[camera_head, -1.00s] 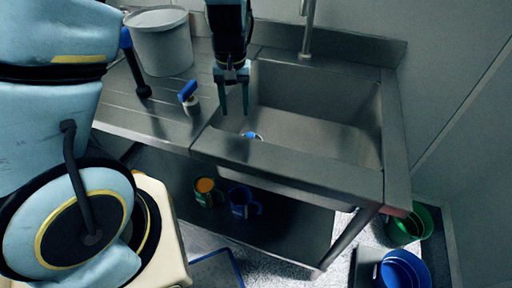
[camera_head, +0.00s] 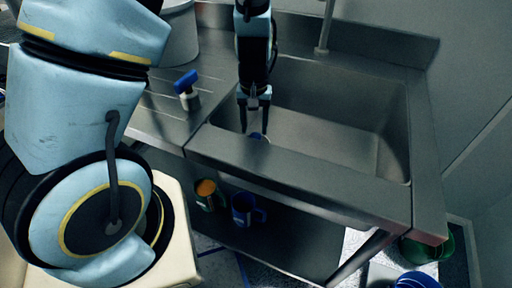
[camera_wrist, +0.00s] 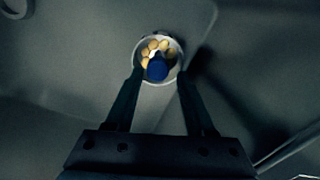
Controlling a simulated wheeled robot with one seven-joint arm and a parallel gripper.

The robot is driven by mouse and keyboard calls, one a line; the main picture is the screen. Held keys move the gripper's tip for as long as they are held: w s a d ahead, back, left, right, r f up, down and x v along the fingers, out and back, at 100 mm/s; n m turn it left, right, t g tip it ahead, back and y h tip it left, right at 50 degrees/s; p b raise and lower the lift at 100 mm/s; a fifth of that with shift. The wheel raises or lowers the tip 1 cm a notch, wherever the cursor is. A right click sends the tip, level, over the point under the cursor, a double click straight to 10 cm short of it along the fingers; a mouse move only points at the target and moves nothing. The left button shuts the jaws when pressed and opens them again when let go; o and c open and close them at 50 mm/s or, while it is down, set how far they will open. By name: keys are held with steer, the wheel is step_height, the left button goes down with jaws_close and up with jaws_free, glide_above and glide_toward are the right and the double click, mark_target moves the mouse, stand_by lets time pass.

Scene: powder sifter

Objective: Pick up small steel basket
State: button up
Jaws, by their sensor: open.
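The small steel basket (camera_wrist: 138,54) is in the sink. The wrist view shows its round, light rim from above, with several yellowish balls and a blue part inside. In the head view, only a bit of blue and pale rim of the basket (camera_head: 259,137) shows behind the sink's front edge; the rest is hidden. My gripper (camera_head: 254,127) points down over the sink, open and empty. In the wrist view, the fingertips of my gripper (camera_wrist: 160,76) appear on either side of the basket's near half. I cannot tell whether they touch it.
The steel sink (camera_head: 330,125) has free room to the right. Its front rim (camera_head: 300,175) is close to my gripper. A blue-topped object (camera_head: 188,90) and a grey bucket (camera_head: 180,35) stand on the drainboard at left. A tap (camera_head: 325,25) rises behind. Mugs (camera_head: 243,208) sit below.

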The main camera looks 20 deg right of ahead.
mark_target(256, 135)
steer(key=shift+w+d+f+p, duration=0.15)
steer(key=shift+f+p, duration=0.1)
steer(key=shift+f, duration=1.05)
steer(key=shift+w+d+f+p, duration=0.1)
steer(key=shift+f+p, duration=0.15)
steer(key=shift+f, duration=1.05)
jaws_close()
